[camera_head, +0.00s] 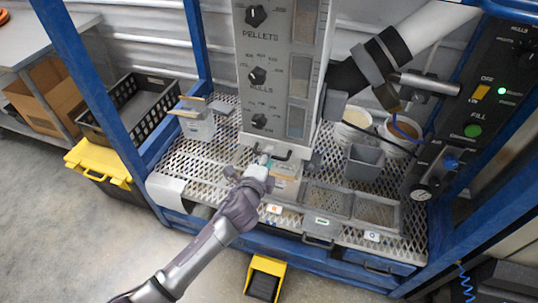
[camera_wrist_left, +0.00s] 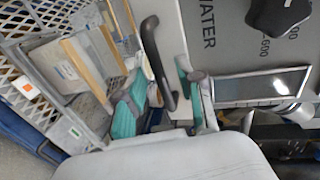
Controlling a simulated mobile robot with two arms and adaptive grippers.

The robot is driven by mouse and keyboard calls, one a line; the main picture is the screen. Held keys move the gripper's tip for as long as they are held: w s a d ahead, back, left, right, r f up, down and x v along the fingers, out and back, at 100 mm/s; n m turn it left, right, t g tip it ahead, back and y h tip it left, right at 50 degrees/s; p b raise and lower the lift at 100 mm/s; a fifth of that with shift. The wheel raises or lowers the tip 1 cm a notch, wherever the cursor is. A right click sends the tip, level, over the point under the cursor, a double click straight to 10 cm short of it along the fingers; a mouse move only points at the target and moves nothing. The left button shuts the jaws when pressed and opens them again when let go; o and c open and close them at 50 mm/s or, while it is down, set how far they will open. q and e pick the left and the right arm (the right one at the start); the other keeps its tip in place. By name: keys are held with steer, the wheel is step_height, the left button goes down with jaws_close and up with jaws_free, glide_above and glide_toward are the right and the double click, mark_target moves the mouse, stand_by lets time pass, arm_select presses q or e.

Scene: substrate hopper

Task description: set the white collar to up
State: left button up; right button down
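The white collar (camera_head: 250,152) appears to be the pale sleeve at the lower end of the grey hopper (camera_head: 267,70). A dark handle (camera_head: 281,153) sticks out from its front. In the left wrist view the handle (camera_wrist_left: 158,65) is a dark bent bar on a pale face. My left gripper (camera_head: 262,164) is at the handle, just in front of the collar. In the wrist view its teal-padded fingers (camera_wrist_left: 163,98) stand apart on either side of the handle's lower end. I cannot tell if either pad touches it.
A mesh shelf (camera_head: 215,165) carries a grey bin (camera_head: 363,163), pale buckets (camera_head: 353,127) and a clear container (camera_head: 197,122). Open trays (camera_head: 327,198) sit below the hopper. Blue frame posts (camera_head: 97,83) bound the station. A control panel (camera_head: 480,105) stands at the right.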

arm_select(q)
steer(key=shift+w+d+f, duration=0.1)
steer(key=shift+w+d, duration=0.1)
steer(key=shift+w, duration=0.45)
jaws_close()
